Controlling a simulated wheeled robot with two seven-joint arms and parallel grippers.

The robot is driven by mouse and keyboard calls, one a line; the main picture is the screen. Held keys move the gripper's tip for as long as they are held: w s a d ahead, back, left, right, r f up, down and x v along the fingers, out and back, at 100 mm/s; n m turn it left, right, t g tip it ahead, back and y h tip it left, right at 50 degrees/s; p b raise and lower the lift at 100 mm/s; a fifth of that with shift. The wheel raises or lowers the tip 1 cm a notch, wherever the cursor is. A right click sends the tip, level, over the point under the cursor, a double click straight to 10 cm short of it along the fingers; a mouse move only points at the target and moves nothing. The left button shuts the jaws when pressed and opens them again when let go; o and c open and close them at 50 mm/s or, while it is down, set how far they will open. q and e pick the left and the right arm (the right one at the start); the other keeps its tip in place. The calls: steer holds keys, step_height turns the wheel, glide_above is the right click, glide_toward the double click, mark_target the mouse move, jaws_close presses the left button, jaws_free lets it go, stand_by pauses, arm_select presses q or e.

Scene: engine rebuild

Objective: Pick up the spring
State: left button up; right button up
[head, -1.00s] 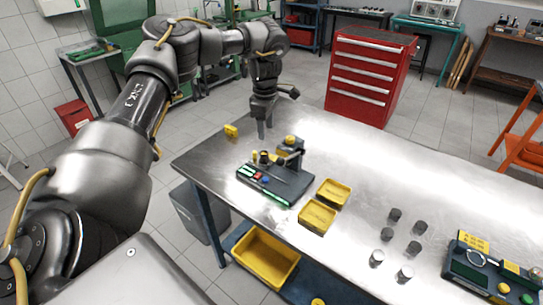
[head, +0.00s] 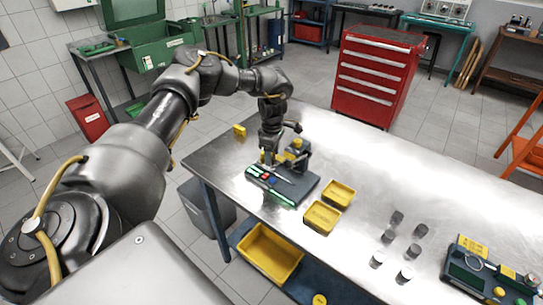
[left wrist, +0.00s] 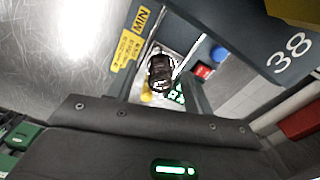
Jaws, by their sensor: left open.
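My left gripper (head: 268,160) points down over the dark bench tester (head: 297,189) at the left part of the metal table. In the left wrist view a dark, shiny, coil-like part (left wrist: 160,72), seemingly the spring, stands on the tester beside a yellow MIN label (left wrist: 142,19). The gripper is open, and its dark finger shows just right of and below this part. I cannot tell whether it touches the part. In the head view the gripper hides the spring. My right gripper is out of view.
Two yellow trays (head: 322,217) lie right of the tester. A small yellow block (head: 239,130) sits near the table's left edge. The table's back right is clear.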

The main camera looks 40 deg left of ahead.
arm_select(q)
steer(key=shift+f, duration=0.15)
steer(key=shift+s+d, duration=0.1)
steer(key=shift+c, duration=0.7)
steer(key=c, duration=0.9)
steer(key=shift+r+b, duration=0.45)
steer(key=shift+b, duration=0.05)
steer(key=r, duration=0.1)
steer(key=r+b, duration=0.1)
steer(key=shift+s+d+r, duration=0.2)
steer(key=shift+r, duration=0.2)
steer(key=s+d+r+b, duration=0.1)
steer(key=s+d+r, duration=0.1)
steer(key=s+r, duration=0.1)
steer(key=s+d+r+b, duration=0.1)
steer(key=s+d+r, duration=0.2)
steer(key=s, duration=0.1)
steer(key=s+d+r+b, duration=0.1)
steer(key=s+d+r, duration=0.1)
steer(key=s+r, duration=0.1)
steer(key=shift+s+d+r+b, duration=0.2)
steer(key=shift+s+d+b, duration=0.1)
steer(key=shift+s+d, duration=0.15)
